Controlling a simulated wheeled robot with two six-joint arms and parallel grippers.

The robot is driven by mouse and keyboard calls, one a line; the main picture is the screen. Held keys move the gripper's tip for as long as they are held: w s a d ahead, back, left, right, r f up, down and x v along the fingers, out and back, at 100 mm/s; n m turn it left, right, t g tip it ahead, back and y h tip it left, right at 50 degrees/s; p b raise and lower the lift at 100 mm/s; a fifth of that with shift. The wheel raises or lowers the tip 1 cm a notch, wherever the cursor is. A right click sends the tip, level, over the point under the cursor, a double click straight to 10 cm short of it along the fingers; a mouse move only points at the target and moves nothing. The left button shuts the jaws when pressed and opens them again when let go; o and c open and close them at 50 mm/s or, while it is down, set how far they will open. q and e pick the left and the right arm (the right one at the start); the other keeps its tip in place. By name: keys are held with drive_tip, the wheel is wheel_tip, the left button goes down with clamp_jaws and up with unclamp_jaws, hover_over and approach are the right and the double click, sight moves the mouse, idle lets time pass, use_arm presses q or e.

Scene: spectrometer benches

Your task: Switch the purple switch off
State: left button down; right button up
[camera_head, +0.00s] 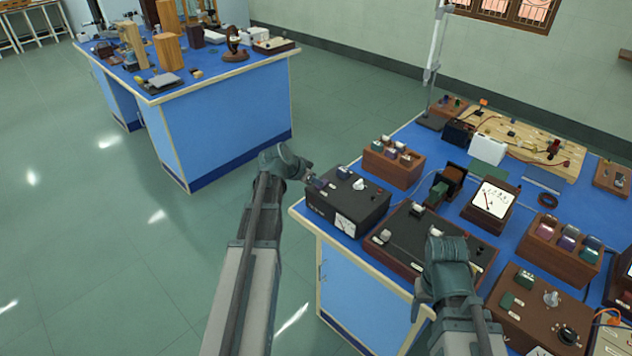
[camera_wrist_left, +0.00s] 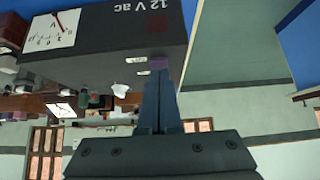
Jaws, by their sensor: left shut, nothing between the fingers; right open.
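The purple switch (camera_wrist_left: 159,62) sits at the edge of the front face of a black box (camera_wrist_left: 105,50) marked "12 V ac", seen upside down in the left wrist view. My left gripper (camera_wrist_left: 160,78) is shut and empty, its tips right at the switch; I cannot tell if they touch it. The switch's position is hard to read. In the head view my left gripper (camera_head: 313,181) is at the left side of the same black box (camera_head: 373,208), and hides the switch. My right gripper (camera_head: 437,236) is open over the bench, its fingers hard to make out.
A wide dark instrument (camera_head: 405,235) stands beside the black box. Wooden blocks (camera_head: 395,165), a meter (camera_head: 493,198) and other instruments crowd the blue bench. A stand with a tall pole (camera_head: 433,75) rises behind. Floor is free left of the bench.

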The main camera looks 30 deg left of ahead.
use_arm(q)
drive_tip(key=shift+r+p, duration=0.6)
drive_tip(key=shift+r, duration=0.15)
use_arm(e)
drive_tip(key=shift+r, duration=0.7)
